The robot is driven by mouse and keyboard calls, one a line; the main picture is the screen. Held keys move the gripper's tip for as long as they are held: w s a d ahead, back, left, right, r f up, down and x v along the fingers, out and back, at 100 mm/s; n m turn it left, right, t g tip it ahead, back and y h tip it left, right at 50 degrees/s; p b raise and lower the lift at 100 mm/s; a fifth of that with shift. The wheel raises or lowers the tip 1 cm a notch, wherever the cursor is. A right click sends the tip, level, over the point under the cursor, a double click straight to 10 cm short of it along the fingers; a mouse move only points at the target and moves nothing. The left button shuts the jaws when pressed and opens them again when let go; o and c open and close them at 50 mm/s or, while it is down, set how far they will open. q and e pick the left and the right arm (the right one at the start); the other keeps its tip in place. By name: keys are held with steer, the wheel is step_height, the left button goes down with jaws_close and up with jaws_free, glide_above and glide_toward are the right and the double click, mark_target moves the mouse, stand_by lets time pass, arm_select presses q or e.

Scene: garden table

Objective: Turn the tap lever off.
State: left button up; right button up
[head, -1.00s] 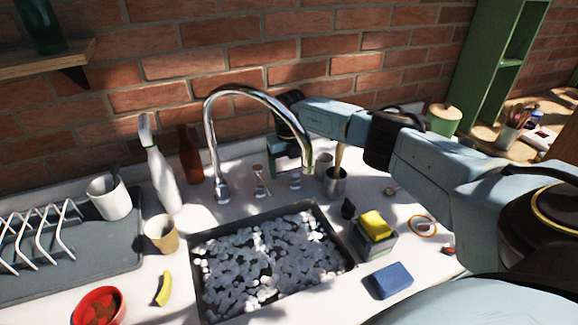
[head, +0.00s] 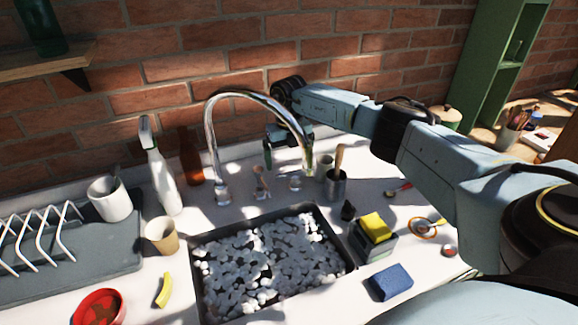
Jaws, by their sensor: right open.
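The chrome tap (head: 212,130) arches over the sink (head: 340,262), its spout end above the sink's back edge. Between the tap's base and spout, small fittings stand on the counter behind the sink: one with a copper-coloured top (head: 260,182) and a short chrome one (head: 295,183). I cannot tell for sure which is the lever, or its setting. My right gripper (head: 284,155) is open and empty, pointing down behind the tap's arch, above these fittings and apart from them as far as I can see. My left gripper is not in view.
A white spray bottle (head: 163,180) and a brown bottle (head: 191,160) stand left of the tap. A metal cup with a wooden handle (head: 336,188) stands close to the spout's right. A yellow sponge (head: 375,225) and a blue sponge (head: 391,282) lie right of the sink.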

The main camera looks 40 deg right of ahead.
mark_target(289, 172)
step_height(289, 172, up, 9)
steer(key=shift+r, duration=0.2)
stand_by(0.6)
